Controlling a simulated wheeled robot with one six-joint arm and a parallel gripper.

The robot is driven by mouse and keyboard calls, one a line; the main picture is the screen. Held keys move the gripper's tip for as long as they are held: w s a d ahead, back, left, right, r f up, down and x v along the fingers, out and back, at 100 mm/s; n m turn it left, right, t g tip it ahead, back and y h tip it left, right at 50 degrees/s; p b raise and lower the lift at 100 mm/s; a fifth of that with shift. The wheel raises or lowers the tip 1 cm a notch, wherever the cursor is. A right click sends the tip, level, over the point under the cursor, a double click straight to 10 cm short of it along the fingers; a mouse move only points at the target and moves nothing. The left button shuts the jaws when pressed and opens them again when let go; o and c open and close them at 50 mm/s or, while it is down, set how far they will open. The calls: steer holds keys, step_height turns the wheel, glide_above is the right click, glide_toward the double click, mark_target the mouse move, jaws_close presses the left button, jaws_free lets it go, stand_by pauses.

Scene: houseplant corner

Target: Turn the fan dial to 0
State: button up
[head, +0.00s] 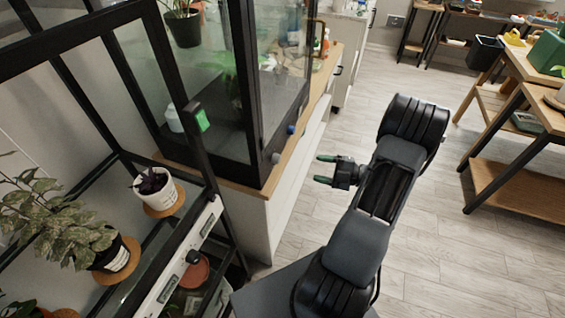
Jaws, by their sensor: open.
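The black-framed glass cabinet (258,95) stands on a wooden-topped base left of centre. Two small knobs sit low on its right side: a greyish knob (276,158) near the front corner and a blue knob (291,129) farther back. A black round knob (193,256) sits on a white labelled strip of the plant rack. I cannot tell which knob is the fan dial, and no markings or pointer can be read. My gripper (325,170) is open and empty, its green-tipped fingers pointing left toward the cabinet, apart from the knobs.
The rack (205,150) holds a dark plant in a white pot (157,192) and a larger leafy plant (55,222). A wooden table (515,188) stands at right. The pale plank floor (440,245) is clear between.

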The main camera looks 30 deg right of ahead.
mark_target(279, 159)
steer(key=shift+m+t, duration=0.3)
steer(key=shift+m, duration=0.2)
steer(key=x, duration=1.3)
steer(key=shift+w+f, duration=0.2)
steer(key=shift+f, duration=0.05)
steer(key=c, duration=0.9)
